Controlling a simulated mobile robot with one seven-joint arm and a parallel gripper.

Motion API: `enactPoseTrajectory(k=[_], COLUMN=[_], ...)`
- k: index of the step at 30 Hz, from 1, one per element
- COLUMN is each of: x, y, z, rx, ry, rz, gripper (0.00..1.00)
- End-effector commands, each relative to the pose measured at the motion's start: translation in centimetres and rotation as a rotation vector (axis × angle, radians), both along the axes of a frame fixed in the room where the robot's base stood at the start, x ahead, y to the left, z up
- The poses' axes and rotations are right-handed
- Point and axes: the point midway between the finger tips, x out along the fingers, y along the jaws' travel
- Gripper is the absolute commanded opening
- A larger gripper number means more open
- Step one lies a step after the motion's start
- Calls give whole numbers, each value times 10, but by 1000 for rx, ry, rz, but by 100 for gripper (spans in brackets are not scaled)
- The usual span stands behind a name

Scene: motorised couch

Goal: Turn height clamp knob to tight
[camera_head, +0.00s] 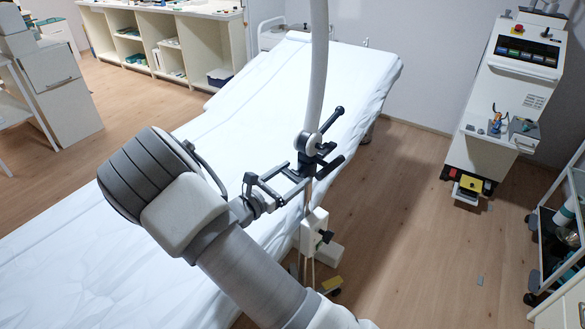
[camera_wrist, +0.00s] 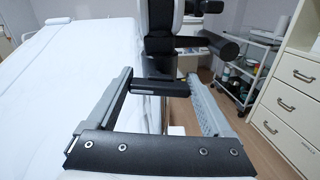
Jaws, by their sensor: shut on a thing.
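My gripper (camera_head: 293,180) reaches over the bed's right edge to a dark clamp assembly (camera_head: 312,145) on an upright pole. In the wrist view, a black bar-shaped knob (camera_wrist: 160,88) lies crosswise between the fingertips of my gripper (camera_wrist: 163,82), one finger at each end. I take it for the height clamp knob, but no label shows. My gripper is shut on it. In the head view the fingers partly hide it. A black lever (camera_head: 332,120) with a ball end rises from the clamp, and a black cylindrical handle (camera_wrist: 225,47) sticks out to the right.
The white-covered couch (camera_head: 345,75) lies left of and behind the pole (camera_head: 319,60). A white box (camera_head: 314,226) with a small black knob (camera_head: 326,236) is lower down. A console (camera_head: 515,85) and a trolley (camera_head: 562,235) stand right. Floor between is mostly clear.

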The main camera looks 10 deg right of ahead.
Motion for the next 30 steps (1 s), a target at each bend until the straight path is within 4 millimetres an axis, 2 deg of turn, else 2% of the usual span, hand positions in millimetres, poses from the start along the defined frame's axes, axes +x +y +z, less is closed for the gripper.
enactPoseTrajectory(k=[9, 23, 24, 26, 27, 30], x=[0, 0, 0, 0, 0, 0], y=[0, 1, 1, 1, 0, 0], z=[0, -1, -1, -1, -1, -1], rx=[-60, -70, -70, -70, -70, -69], ry=[87, 102, 102, 101, 101, 101], rz=[-1, 0, 0, 0, 0, 0], gripper=[29, 29, 87, 98, 100, 100])
